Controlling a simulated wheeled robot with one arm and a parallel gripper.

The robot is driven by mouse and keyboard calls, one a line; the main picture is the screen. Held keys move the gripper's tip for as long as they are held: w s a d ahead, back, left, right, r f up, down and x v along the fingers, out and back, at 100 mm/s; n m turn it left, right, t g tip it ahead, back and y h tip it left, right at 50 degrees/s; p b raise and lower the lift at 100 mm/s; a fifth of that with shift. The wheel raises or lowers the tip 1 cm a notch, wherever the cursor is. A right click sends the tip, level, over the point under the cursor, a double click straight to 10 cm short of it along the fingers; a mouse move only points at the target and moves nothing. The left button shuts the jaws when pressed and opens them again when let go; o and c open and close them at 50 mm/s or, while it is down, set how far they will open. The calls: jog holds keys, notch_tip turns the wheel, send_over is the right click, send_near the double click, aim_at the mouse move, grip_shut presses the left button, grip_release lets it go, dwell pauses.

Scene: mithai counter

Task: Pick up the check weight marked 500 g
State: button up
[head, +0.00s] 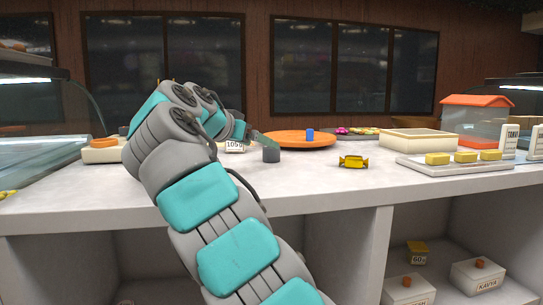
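My gripper (248,133) is at the end of my teal and grey arm, above the white counter at left of centre. The arm hides most of it, and I cannot tell whether its fingers are open or shut. A small dark grey cylinder (271,155) stands on the counter just right of and below the gripper, with no marking that I can read. A white label (234,146), which seems to read 100 g, shows right below the gripper; what bears it is mostly hidden. I see no marking of 500 g.
A yellow wrapped sweet (353,162) lies on the white counter (320,185). Behind it is an orange round stand (290,138) with a blue cylinder (310,134). At right are a cream box (418,146), a tray (455,168) with yellow blocks and an orange-lidded container (478,122). Labelled boxes (478,278) stand below.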

aim_at(271, 154)
jog(key=x, duration=0.5)
jog(key=shift+s+d, duration=0.2)
jog(key=shift+d, duration=0.05)
grip_shut()
dwell(0.5)
